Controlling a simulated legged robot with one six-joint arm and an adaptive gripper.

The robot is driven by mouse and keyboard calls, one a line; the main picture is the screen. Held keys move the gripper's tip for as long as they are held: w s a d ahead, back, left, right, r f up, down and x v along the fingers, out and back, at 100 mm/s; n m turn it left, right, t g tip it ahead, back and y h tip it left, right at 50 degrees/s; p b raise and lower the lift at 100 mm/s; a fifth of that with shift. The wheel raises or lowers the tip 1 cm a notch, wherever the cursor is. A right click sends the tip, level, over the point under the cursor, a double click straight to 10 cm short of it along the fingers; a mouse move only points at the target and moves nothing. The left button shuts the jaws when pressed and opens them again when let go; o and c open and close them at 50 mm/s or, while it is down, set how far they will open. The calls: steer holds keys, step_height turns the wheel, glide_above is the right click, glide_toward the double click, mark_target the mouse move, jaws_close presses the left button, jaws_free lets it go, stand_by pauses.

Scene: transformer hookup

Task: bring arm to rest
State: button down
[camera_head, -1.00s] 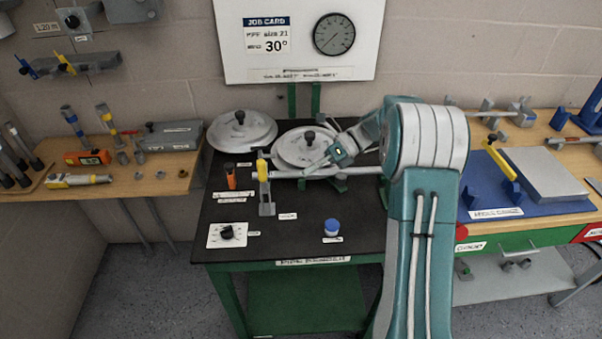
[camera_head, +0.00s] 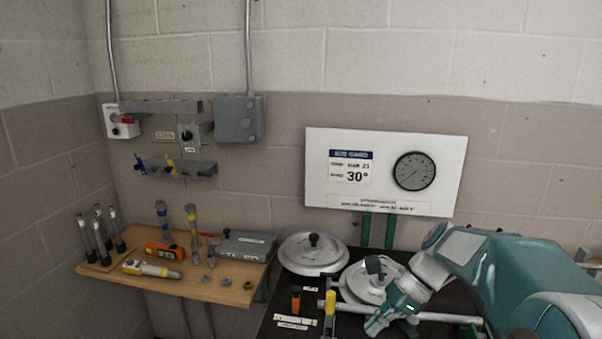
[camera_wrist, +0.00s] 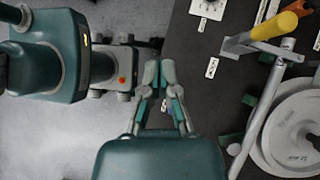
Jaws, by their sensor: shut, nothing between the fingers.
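My arm, teal and white, reaches in from the right edge of the head view. My gripper (camera_head: 376,322) hangs low over the front of the black-topped bench, beside a clamp with a yellow handle (camera_head: 330,301). In the wrist view my gripper (camera_wrist: 159,82) points away from my wrist, its fingertips close together with nothing between them. Below the fingers are the bare floor and the edge of the dark bench top (camera_wrist: 205,105). The yellow-handled clamp (camera_wrist: 275,25) is to the right, apart from the fingers.
Two round grey lids lie on the bench, one at the left (camera_head: 313,252) and one nearer my wrist (camera_head: 368,281). A job card board (camera_head: 385,170) with a gauge stands behind. A wooden shelf (camera_head: 228,292) with tools is at the left. Grey boxes and conduits are on the wall.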

steer(key=s+d+r+n+t+h, duration=0.1)
steer(key=s+n+t+h, duration=0.2)
steer(key=s+n, duration=0.5)
steer(key=s+r+n+t+h, duration=0.1)
steer(key=s+n+t+h, duration=0.3)
steer(key=s+n, duration=0.5)
steer(key=shift+d+r+h, duration=0.3)
steer(key=shift+d, duration=0.1)
steer(key=c, duration=1.3)
jaws_free()
steer(key=shift+c, duration=0.2)
